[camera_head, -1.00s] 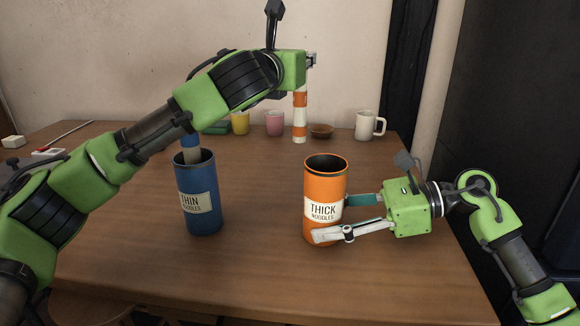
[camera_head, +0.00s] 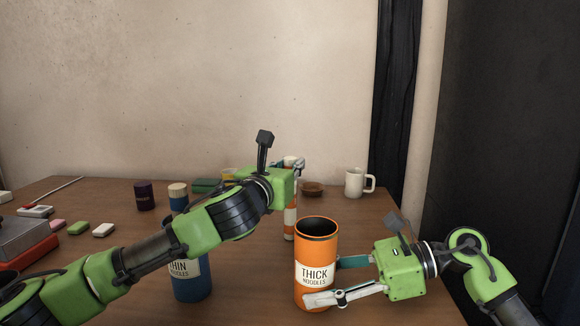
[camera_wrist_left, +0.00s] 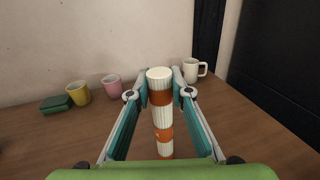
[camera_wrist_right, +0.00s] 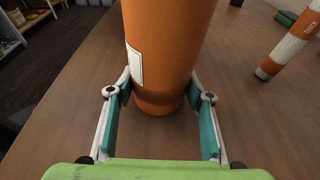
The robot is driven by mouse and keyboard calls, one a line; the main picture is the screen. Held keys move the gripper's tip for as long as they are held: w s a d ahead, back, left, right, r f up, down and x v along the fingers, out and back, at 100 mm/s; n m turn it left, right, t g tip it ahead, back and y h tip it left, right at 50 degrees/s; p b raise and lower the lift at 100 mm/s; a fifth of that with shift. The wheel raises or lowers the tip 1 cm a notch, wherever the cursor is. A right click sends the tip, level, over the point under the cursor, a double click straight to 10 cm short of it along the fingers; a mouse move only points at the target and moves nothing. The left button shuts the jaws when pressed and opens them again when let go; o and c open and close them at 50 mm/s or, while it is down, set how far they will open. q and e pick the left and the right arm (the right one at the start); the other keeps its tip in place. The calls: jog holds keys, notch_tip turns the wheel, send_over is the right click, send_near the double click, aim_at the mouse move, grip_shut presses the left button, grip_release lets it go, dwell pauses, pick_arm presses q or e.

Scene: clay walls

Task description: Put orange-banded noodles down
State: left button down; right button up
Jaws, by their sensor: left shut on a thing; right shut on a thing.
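The orange-banded noodles (camera_head: 290,222), a white bundle with orange bands, stand upright behind the orange canister. My left gripper (camera_head: 294,168) is shut around their upper part; in the left wrist view the bundle (camera_wrist_left: 160,116) sits between the fingers. The right wrist view shows its lower end (camera_wrist_right: 270,66) at or just above the table; I cannot tell if it touches. My right gripper (camera_head: 335,280) is shut on the orange canister (camera_head: 317,250), labelled THICK NOODLES, which stands upright with its dark mouth open.
A blue THIN canister (camera_head: 192,282) stands left, partly behind my left arm. A cream-topped blue bundle (camera_head: 178,198) shows above it. A white mug (camera_head: 355,183) and brown dish (camera_head: 313,189) are at the back. Several small blocks lie left.

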pick_arm(q)
jog(key=shift+f, duration=0.2)
jog(key=c, duration=1.8)
grip_release()
jog(key=shift+c, duration=0.2)
jog(key=shift+r, duration=0.1)
